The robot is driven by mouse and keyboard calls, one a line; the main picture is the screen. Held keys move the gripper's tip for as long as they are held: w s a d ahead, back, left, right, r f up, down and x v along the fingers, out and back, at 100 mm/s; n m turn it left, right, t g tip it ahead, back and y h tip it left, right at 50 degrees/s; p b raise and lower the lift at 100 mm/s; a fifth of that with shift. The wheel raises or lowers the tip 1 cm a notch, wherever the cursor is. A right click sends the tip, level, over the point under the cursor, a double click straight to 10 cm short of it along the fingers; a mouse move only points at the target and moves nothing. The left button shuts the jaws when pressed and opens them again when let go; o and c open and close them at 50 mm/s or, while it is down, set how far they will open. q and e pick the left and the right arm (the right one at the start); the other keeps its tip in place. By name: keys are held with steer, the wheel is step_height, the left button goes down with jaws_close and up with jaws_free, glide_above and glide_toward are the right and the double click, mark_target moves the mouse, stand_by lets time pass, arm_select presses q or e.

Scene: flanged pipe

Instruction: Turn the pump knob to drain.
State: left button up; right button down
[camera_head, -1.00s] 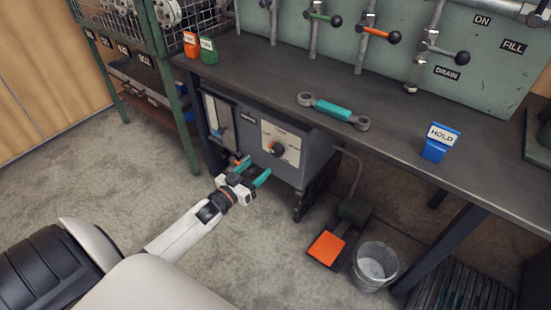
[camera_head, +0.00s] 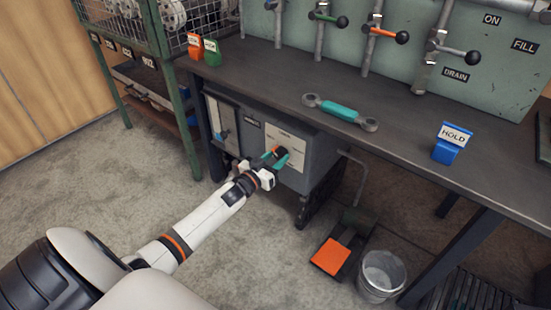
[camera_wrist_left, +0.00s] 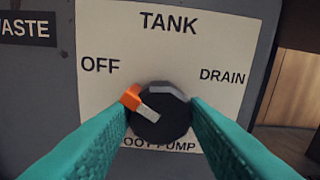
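The pump knob (camera_wrist_left: 160,112) is black with an orange-tipped pointer and a pale mark. In the left wrist view its pointer aims up-left, toward OFF. The DRAIN label (camera_wrist_left: 222,76) is right of the knob, TANK is above, and FOOT PUMP below is partly covered. My left gripper (camera_head: 274,157) is at the knob, its teal fingers on either side of it. They look open around it in the left wrist view (camera_wrist_left: 160,112); whether they touch it is unclear. My right gripper is not in view.
The knob is on a grey pump box (camera_head: 310,152) under the workbench (camera_head: 270,75). An orange pedal (camera_head: 329,256) and a bucket (camera_head: 381,274) stand on the floor at right. A blue HOLD sign (camera_head: 451,145) and a teal-handled wrench (camera_head: 340,111) are on the bench.

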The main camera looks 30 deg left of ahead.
arm_select(q)
steer(key=c, duration=0.4)
steer(key=shift+c, duration=0.2)
